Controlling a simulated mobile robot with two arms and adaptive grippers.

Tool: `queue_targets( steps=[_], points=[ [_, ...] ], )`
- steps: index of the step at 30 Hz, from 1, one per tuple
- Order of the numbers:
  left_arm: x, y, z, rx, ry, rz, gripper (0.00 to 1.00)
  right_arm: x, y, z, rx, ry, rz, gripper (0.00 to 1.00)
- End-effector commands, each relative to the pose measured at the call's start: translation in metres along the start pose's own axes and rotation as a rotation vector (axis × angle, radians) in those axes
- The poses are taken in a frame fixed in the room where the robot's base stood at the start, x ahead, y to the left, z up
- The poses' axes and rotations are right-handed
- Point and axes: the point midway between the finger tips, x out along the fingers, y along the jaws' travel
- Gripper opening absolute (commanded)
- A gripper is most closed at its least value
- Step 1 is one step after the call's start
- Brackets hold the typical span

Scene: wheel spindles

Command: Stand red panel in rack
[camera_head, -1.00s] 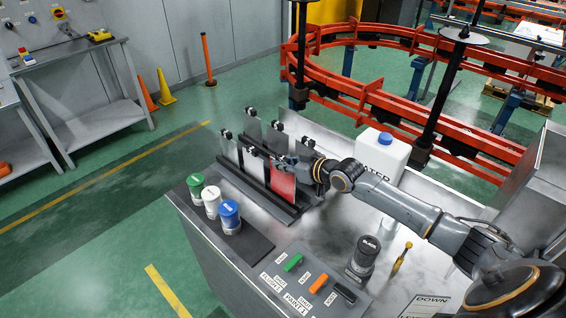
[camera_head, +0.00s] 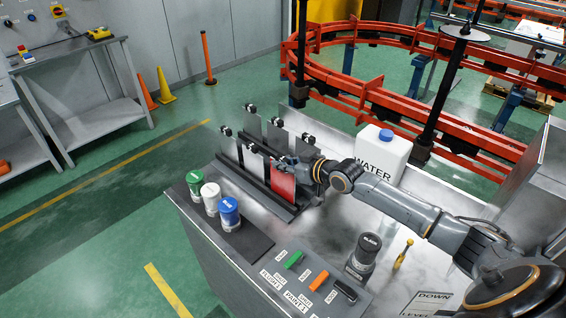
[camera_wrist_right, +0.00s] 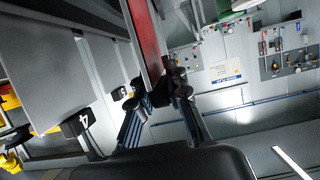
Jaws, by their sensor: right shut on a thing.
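The red panel (camera_head: 283,184) stands upright at the near right end of the dark rack (camera_head: 233,174) on the metal table. My right gripper (camera_head: 284,162) is shut on the panel's upper part. In the right wrist view the red panel (camera_wrist_right: 146,40) rises between the fingers (camera_wrist_right: 160,95). Its lower edge is at the rack, but I cannot tell whether it is fully seated in a slot. Several grey panels (camera_head: 253,167) with dark clips on top stand in the rack beside it. My left gripper is not in view.
Green, white and blue-lidded jars (camera_head: 229,217) stand in front of the rack. A white water container (camera_head: 382,158) is behind my right arm.

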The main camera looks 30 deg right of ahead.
Motion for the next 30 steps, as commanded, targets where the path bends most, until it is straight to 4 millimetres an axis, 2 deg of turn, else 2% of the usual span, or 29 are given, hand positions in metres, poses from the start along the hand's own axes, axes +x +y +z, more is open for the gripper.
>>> queue_targets(
  steps=[26,27,30],
  points=[
    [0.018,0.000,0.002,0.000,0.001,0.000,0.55,0.009,0.000,0.021,0.000,0.001,0.000,0.00],
    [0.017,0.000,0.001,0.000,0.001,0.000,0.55,0.008,0.000,0.019,0.000,0.001,0.000,0.24],
    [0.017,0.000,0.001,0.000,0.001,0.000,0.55,0.008,0.000,0.019,0.000,0.001,0.000,0.42]
  ],
)
